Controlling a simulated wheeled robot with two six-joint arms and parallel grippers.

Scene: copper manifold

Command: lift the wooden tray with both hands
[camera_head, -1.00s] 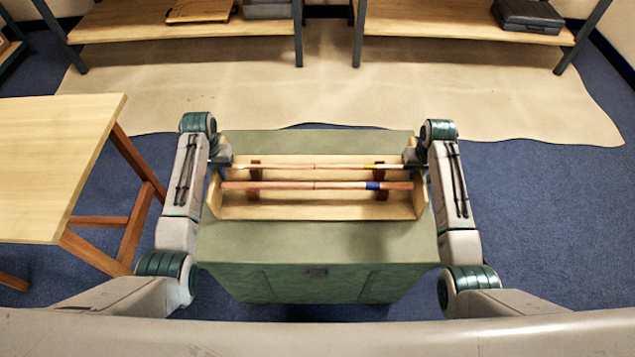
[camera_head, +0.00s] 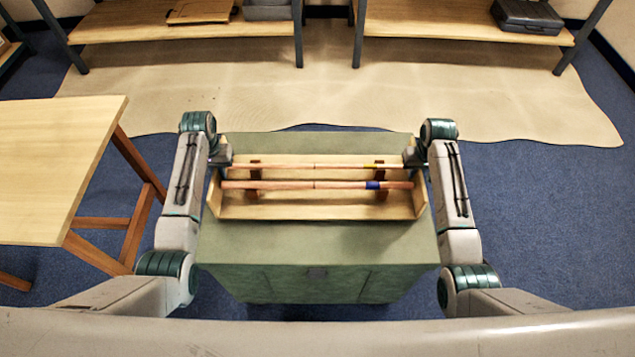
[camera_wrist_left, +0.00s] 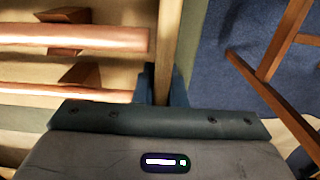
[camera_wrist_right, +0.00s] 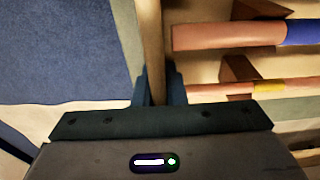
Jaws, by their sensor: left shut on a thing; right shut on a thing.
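The wooden tray (camera_head: 310,212) is a pale, long tray over the green cabinet top. It carries two copper pipes on dark wooden supports: the front pipe (camera_head: 280,185) has a blue band, the back pipe (camera_head: 285,165) a yellow one. My left gripper (camera_head: 222,157) is shut on the tray's left end wall, which shows between its fingers in the left wrist view (camera_wrist_left: 165,50). My right gripper (camera_head: 411,157) is shut on the right end wall, seen in the right wrist view (camera_wrist_right: 152,45). The tray looks level. I cannot tell whether its underside touches the cabinet.
The green cabinet (camera_head: 315,240) stands under the tray. A wooden table (camera_head: 50,165) is at the left, close to my left arm. Shelves with a dark case (camera_head: 527,15) and a wooden board (camera_head: 200,11) stand behind a beige mat (camera_head: 330,90). Blue floor at the right is clear.

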